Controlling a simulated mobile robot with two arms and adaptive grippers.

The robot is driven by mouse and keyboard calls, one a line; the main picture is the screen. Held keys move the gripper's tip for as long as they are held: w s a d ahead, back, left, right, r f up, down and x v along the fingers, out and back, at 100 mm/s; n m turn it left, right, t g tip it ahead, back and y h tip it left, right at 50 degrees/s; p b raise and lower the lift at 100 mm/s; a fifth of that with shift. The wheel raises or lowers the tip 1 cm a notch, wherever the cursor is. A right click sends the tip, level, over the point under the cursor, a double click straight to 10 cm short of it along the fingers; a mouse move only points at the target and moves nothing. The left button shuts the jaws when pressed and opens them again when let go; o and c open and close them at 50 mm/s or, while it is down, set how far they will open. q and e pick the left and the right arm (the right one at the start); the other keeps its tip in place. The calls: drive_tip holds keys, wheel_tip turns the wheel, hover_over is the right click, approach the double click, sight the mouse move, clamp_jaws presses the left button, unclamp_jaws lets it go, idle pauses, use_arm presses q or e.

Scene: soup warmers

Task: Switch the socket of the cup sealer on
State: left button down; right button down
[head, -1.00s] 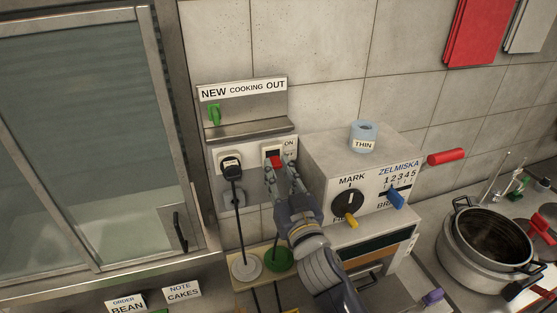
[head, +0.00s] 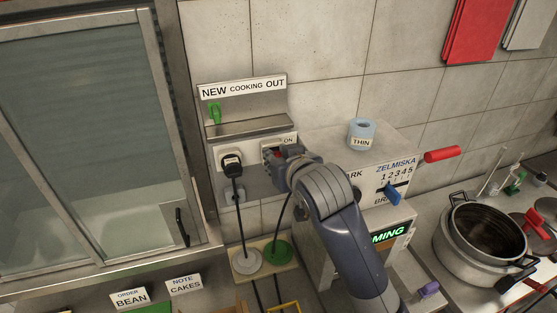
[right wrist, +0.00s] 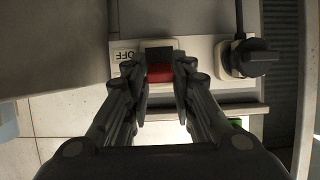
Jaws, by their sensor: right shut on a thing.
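The socket switch is a red rocker (right wrist: 160,73) with a dark part beside it, set in a white wall plate. An OFF label (right wrist: 123,56) shows in the right wrist view and an ON label (head: 288,140) in the head view. In the head view, the right gripper (head: 272,158) covers most of the switch. My left gripper is in neither view.
A black plug (head: 231,162) with a hanging cord sits left of the switch. A ZELMISKA machine (head: 395,168) with a blue roll (head: 361,133) on top stands to the right, partly behind my arm. A pot (head: 485,235) stands farther right.

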drive_tip(key=shift+r, duration=0.25)
drive_tip(key=c, duration=1.4)
unclamp_jaws()
drive_tip(key=shift+o, duration=0.2)
drive_tip(key=shift+f, duration=0.1)
drive_tip(key=v, duration=1.2)
drive_tip(key=shift+w, duration=0.15)
